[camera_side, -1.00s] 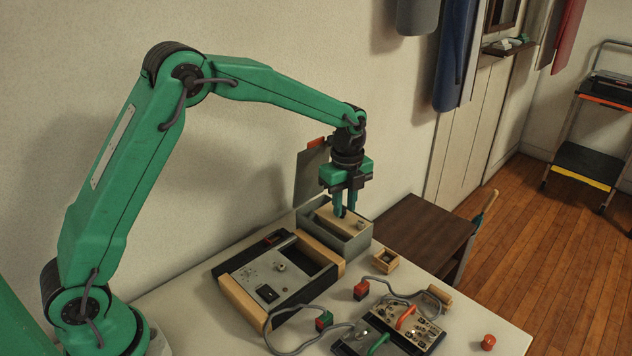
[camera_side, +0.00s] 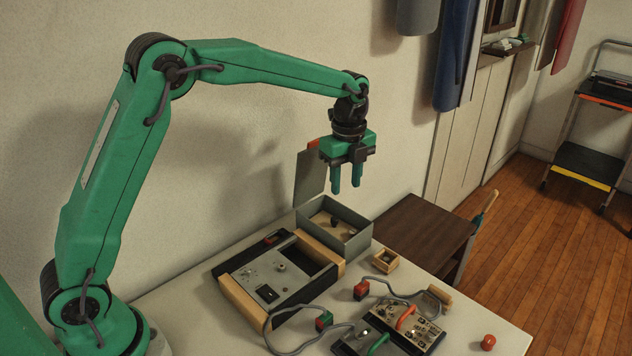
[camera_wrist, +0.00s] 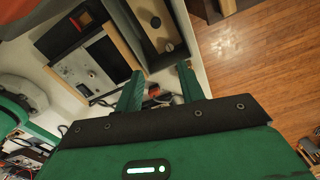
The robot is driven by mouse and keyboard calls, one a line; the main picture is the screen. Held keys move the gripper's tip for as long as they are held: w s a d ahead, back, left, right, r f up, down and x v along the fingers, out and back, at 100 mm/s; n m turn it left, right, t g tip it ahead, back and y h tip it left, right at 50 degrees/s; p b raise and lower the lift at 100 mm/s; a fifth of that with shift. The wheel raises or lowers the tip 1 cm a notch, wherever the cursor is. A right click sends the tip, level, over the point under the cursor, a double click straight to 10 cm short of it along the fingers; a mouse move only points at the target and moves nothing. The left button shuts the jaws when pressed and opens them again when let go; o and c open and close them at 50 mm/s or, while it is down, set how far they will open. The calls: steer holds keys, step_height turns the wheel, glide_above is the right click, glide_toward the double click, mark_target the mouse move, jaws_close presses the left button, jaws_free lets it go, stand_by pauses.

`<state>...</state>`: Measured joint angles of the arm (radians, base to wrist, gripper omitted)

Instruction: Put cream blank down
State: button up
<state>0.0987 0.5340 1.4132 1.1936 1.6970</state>
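The cream blank (camera_side: 321,218) lies inside the open grey box (camera_side: 359,240), low between its walls, with dark knobs on its face. The near wall hides part of it. In the wrist view the blank (camera_wrist: 160,34) also shows in the box, apart from my fingers. My gripper (camera_side: 346,187) is above the box, pointing down, its two green fingers apart with nothing between them. The fingers also show open in the wrist view (camera_wrist: 160,73).
A wood-sided black case (camera_side: 232,273) with a grey panel stands left of the box. A small wooden box (camera_side: 386,261), cabled red block (camera_side: 361,290), patch panel (camera_side: 405,325) and red knob (camera_side: 488,342) lie to the right. The wall is close behind.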

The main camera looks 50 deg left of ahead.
step_height(320, 180, up, 6)
steer(key=shift+r, duration=0.15)
steer(key=shift+c, duration=0.5)
stand_by(0.6)
